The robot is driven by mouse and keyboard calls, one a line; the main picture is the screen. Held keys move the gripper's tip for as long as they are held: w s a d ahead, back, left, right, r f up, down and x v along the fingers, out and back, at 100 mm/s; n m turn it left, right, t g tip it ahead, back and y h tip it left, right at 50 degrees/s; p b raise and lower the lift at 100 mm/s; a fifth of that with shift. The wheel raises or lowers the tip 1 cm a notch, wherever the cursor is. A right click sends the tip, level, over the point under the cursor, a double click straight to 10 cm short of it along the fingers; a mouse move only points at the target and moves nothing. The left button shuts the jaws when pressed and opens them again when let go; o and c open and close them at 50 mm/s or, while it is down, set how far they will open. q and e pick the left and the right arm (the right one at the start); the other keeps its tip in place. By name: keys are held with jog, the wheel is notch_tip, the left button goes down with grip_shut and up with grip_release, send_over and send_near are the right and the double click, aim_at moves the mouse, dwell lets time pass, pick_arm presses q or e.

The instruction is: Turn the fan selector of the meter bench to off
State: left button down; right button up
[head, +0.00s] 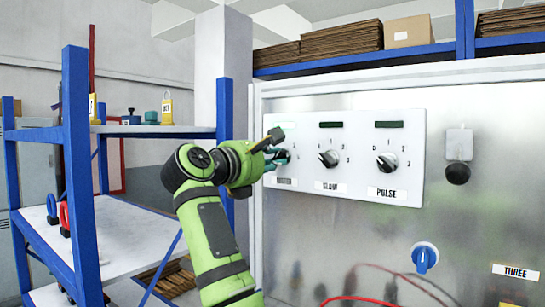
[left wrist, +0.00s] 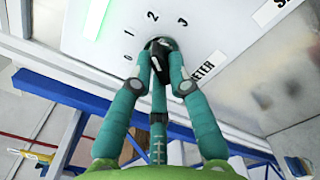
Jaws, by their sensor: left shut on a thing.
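A white selector panel (head: 352,185) on the metal front carries three black knobs in a row. The leftmost knob (head: 283,157) is partly covered by my left gripper (head: 276,156) in the head view. In the left wrist view my teal fingers (left wrist: 160,55) are shut on that black knob (left wrist: 157,47), with marks 0, 1, 2 and 3 around it. A partly hidden label (left wrist: 203,72) beside it ends in "ETER". I cannot tell which mark the pointer faces. The strip light (left wrist: 100,18) by this knob glows green. My right gripper is not in view.
The middle knob (head: 328,159) and the "PULSE" knob (head: 387,162) have dark strips above them. A blue-framed shelf (head: 75,170) stands left of my arm.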

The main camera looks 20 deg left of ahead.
pick_arm(q)
jog(key=shift+w+d+f, duration=0.1)
jog(key=shift+d+f, duration=0.15)
jog(key=shift+f, duration=0.1)
jog(key=shift+n, duration=0.9)
jog(key=shift+f+n, duration=0.1)
jog(key=shift+n, duration=0.9)
jog(key=shift+n, duration=1)
jog(key=shift+d, duration=0.1)
